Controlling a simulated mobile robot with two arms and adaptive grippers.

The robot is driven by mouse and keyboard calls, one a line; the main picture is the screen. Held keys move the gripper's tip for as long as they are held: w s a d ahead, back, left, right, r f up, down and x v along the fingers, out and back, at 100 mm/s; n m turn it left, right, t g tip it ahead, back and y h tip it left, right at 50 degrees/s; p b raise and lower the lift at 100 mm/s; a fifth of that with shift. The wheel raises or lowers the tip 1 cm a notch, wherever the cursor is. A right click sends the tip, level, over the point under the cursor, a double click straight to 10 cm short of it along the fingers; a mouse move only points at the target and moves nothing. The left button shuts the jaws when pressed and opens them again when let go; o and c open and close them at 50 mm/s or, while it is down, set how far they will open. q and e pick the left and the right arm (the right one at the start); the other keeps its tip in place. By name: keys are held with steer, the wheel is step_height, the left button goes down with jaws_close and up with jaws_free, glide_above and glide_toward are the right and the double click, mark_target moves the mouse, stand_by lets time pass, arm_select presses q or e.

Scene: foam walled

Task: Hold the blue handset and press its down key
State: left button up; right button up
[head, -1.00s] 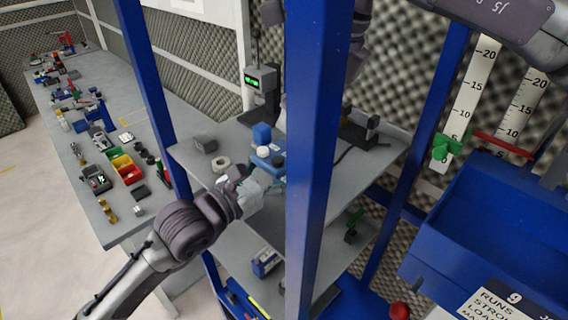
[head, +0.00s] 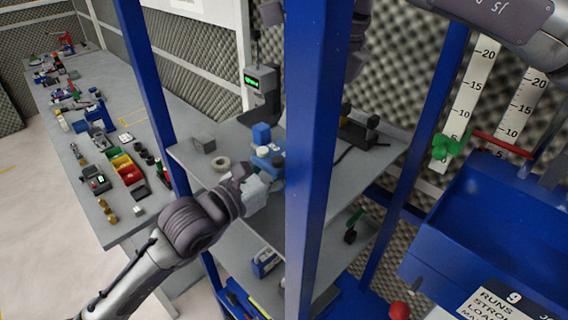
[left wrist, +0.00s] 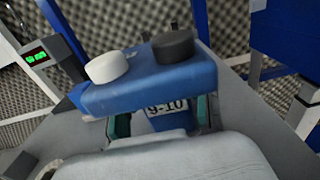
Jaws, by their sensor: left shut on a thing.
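The blue handset (head: 268,161) is above the upper shelf. In the left wrist view the handset (left wrist: 150,78) has a raised white round key (left wrist: 106,66) on the left and a black round key (left wrist: 174,46) on the right. A label reading 9-10 is on its lower front. My left gripper (left wrist: 158,118) is shut on it, with teal-padded fingers on both sides of the lower body. In the head view my left gripper (head: 262,182) reaches the handset from the front left. I see no marking that tells which key is down. My right gripper is out of view.
A blue post (head: 308,150) stands just right of the handset. A device with a green display (head: 261,83) stands behind. A blue bin (head: 490,215) is at right.

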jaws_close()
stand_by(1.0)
